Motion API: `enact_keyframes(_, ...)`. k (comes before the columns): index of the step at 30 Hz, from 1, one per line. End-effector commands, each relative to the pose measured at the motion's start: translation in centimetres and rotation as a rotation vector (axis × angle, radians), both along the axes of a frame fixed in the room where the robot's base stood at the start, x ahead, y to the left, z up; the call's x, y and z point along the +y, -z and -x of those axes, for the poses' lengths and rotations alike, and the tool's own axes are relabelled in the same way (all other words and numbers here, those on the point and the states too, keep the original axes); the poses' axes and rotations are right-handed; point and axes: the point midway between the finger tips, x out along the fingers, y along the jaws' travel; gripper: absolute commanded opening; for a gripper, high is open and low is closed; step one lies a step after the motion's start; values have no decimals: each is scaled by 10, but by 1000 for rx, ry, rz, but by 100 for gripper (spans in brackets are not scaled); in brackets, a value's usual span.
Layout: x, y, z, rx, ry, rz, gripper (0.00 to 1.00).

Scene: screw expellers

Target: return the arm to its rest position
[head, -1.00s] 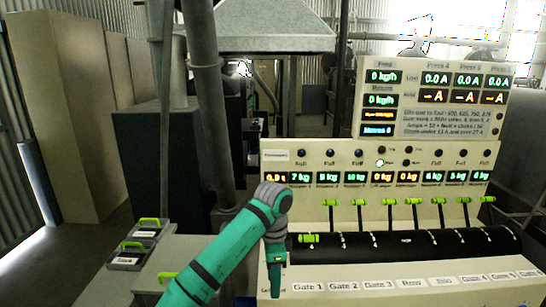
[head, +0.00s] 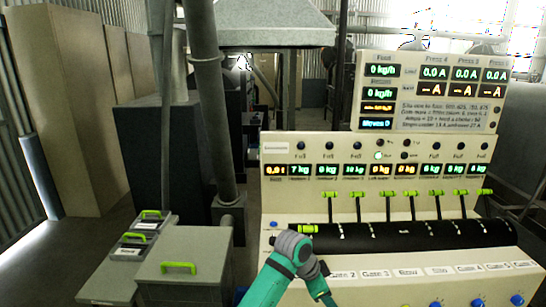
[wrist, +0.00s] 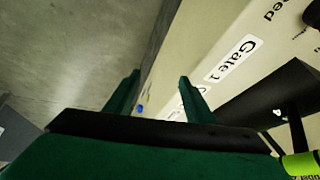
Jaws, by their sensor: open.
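My teal arm (head: 265,288) rises from the bottom edge of the head view, with its grey wrist joint in front of the control console (head: 320,205). My gripper (head: 326,299) points down at the bottom edge, its tips barely in frame. In the wrist view my gripper (wrist: 158,85) has two dark green fingers apart, with nothing between them. The Gate 1 label (wrist: 232,60) lies on the cream panel right of the fingers there. My arm hides that label in the head view.
The first green-handled lever (head: 307,229) lies low; several others (head: 412,194) stand raised along the black roller. A grey box with a green handle (head: 180,267) and smaller lidded boxes (head: 130,250) stand left. Floor is clear at far left.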

Motion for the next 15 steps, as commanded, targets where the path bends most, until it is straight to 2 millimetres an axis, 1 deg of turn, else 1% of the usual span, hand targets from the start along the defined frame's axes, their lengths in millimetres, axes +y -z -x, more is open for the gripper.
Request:
enact_keyframes(1,-17,10,5,-6,-17,57,49)
enact_keyframes(3,-37,19,9,-20,-48,130,49)
enact_keyframes(6,-62,30,15,-39,-99,234,49)
enact_keyframes(9,-83,39,22,-54,-159,332,49)
enact_keyframes(12,-100,48,30,-64,-224,426,49)
enact_keyframes(15,-112,56,39,-75,-295,514,49)
